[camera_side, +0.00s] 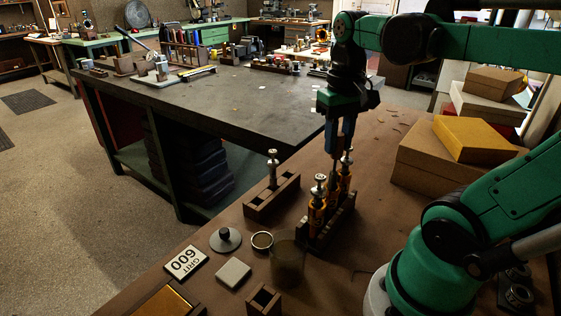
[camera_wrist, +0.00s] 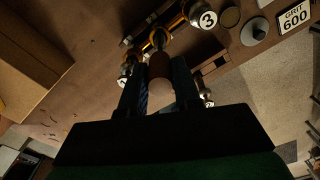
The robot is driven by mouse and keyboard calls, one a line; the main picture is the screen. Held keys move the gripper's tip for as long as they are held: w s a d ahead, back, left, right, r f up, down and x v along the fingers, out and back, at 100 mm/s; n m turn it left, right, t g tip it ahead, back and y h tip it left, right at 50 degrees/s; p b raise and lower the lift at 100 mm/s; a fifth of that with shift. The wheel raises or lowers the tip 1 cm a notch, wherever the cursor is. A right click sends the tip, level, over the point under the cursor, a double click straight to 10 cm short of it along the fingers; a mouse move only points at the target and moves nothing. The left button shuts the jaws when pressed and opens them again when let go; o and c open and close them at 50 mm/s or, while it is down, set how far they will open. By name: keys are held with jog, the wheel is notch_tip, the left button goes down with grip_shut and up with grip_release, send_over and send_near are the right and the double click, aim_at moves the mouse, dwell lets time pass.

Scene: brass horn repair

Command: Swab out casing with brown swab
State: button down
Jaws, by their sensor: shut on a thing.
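My gripper (camera_side: 340,148) points down over the row of brass casings (camera_side: 317,218) in a dark wooden holder (camera_side: 342,222). In the wrist view its fingers (camera_wrist: 160,80) are shut on the brown handle of the swab (camera_wrist: 166,66). The handle lines up with the middle casing (camera_wrist: 158,37), and a thin rod runs down towards it in the side view. How deep the swab sits inside is hidden. Valves with caps numbered 3 (camera_wrist: 207,19) and 1 (camera_wrist: 122,82) stand on either side of the middle casing.
A second wooden holder (camera_side: 257,208) with an upright valve (camera_side: 272,168) stands to the left. Boxes (camera_side: 440,160) stand at the right.

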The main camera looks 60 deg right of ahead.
jog(key=shift+r, duration=3)
jog(key=w+a+f+n, duration=0.2)
jog(key=w+a+n, duration=0.1)
jog(key=w+a, duration=0.2)
jog(key=w+a+f+n, duration=0.2)
jog(key=w+a, duration=0.3)
jog(key=w, duration=0.4)
jog(key=shift+f+n, duration=0.4)
jog(key=shift+f, duration=0.45)
